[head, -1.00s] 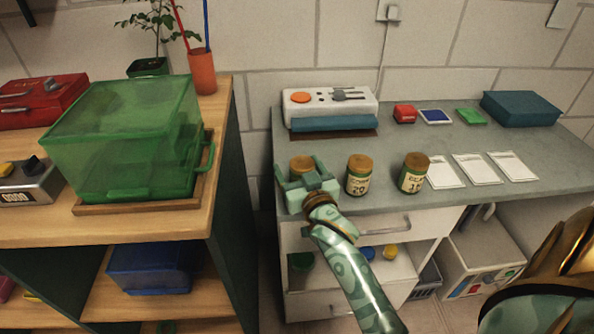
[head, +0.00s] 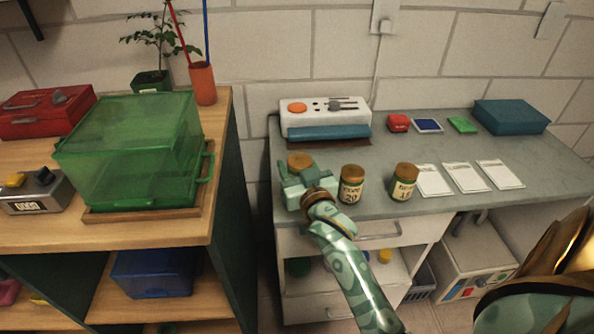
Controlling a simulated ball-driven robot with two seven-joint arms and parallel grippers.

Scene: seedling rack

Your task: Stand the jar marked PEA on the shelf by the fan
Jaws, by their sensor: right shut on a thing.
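My right gripper (head: 304,181) is at the left end of the grey bench, shut on a jar with an orange-brown lid (head: 300,160). My fingers hide this jar's label, and it seems to stand on the bench still. A second jar (head: 352,184) with a brown lid and a label ending in 20 stands just right of the gripper. A third jar (head: 403,182) stands further right, its label too small to read surely. I cannot read PEA on any jar. I see no fan, and cannot tell which shelf is by it. My left gripper is not in view.
White cards (head: 467,178) lie right of the jars. A white device (head: 325,117) stands behind the held jar; a teal box (head: 511,117) is at the back right. The wooden rack (head: 224,130) on the left holds a green bin (head: 130,150). A floor gap separates rack and bench.

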